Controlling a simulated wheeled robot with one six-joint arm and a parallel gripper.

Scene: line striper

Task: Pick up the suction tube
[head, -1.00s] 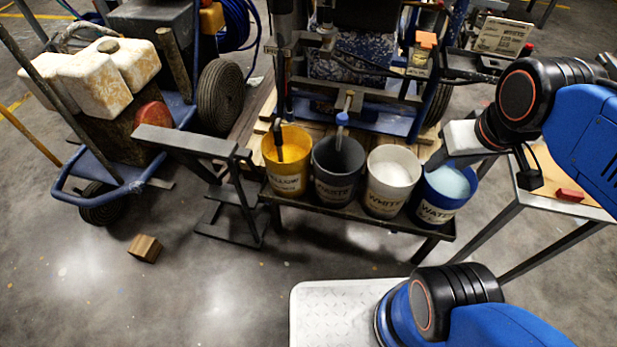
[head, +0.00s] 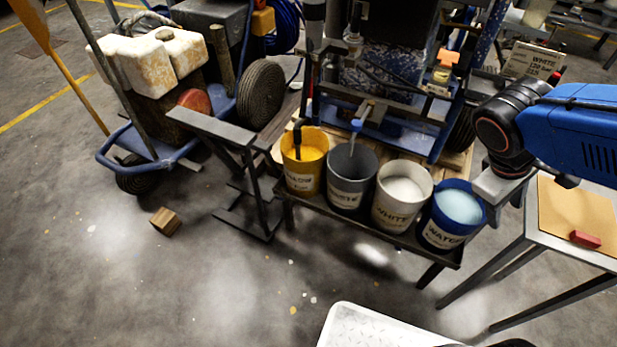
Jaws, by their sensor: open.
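A black tube (head: 297,140) stands upright in the yellow bucket (head: 303,172) of yellow paint, its lower end hidden in the paint. A thinner grey tube with a blue top (head: 355,128) stands in the grey bucket (head: 348,185) beside it. I cannot tell for certain which is the suction tube; the black one looks likely. My gripper (head: 497,188) is open at the right, to the right of the blue water bucket (head: 450,218) and well apart from both tubes. Its fingertips are partly hidden.
The buckets, including a white one (head: 398,203), stand on a low dark bench in front of the striper machine. A grey stand (head: 235,150) is to their left. A side table (head: 580,215) with a red block is at right. The floor in front is mostly clear.

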